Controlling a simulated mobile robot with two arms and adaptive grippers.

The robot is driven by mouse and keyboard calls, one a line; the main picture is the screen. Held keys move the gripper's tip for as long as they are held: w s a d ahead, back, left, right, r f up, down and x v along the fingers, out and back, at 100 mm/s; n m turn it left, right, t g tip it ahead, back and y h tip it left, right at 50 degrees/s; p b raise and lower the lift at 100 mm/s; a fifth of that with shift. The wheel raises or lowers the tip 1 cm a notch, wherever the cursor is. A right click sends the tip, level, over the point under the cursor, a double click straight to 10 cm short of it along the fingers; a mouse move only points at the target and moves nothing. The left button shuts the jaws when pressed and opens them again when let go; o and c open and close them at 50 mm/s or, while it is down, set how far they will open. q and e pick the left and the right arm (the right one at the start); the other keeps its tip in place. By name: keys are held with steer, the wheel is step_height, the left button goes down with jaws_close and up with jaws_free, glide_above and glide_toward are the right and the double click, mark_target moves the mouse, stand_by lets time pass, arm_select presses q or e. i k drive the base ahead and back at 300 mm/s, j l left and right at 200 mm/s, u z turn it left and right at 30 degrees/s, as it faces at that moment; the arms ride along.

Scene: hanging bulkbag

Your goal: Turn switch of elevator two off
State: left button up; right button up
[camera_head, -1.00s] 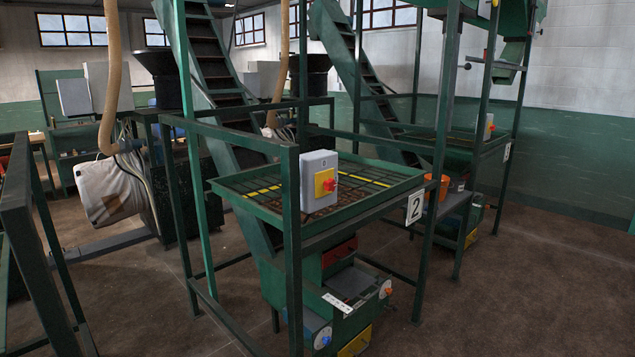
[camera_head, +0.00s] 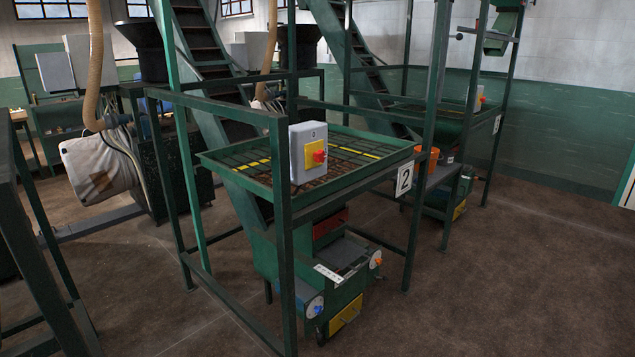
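The switch of elevator two is a grey box (camera_head: 299,137) with a yellow plate and a red knob (camera_head: 319,157). It is mounted on a green post at the front corner of a green frame. The knob's exact setting is too small to read. The frame carries a white plate marked 2 (camera_head: 404,179) to the right of the switch. A green tray with a grid (camera_head: 342,186) lies behind the switch, below the elevator (camera_head: 203,62). Neither of my grippers shows in this view.
Green posts and rails stand close at the left (camera_head: 38,265). Under the tray is a green machine with blue and orange knobs (camera_head: 340,290). Another elevator frame with a similar switch (camera_head: 479,97) stands behind at the right. The brown floor at right (camera_head: 520,280) is clear.

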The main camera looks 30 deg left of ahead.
mark_target(319, 157)
steer(key=i+u, duration=0.15)
steer(key=u, duration=0.85)
steer(key=i+l+u, duration=0.45)
steer(key=l, duration=0.25)
steer(key=i+l+u, duration=0.1)
steer(key=l+u, duration=0.15)
steer(key=l, duration=0.15)
steer(key=i+l+u, duration=0.2)
steer(key=l, duration=0.2)
steer(key=l+u, duration=0.25)
steer(key=l, duration=0.15)
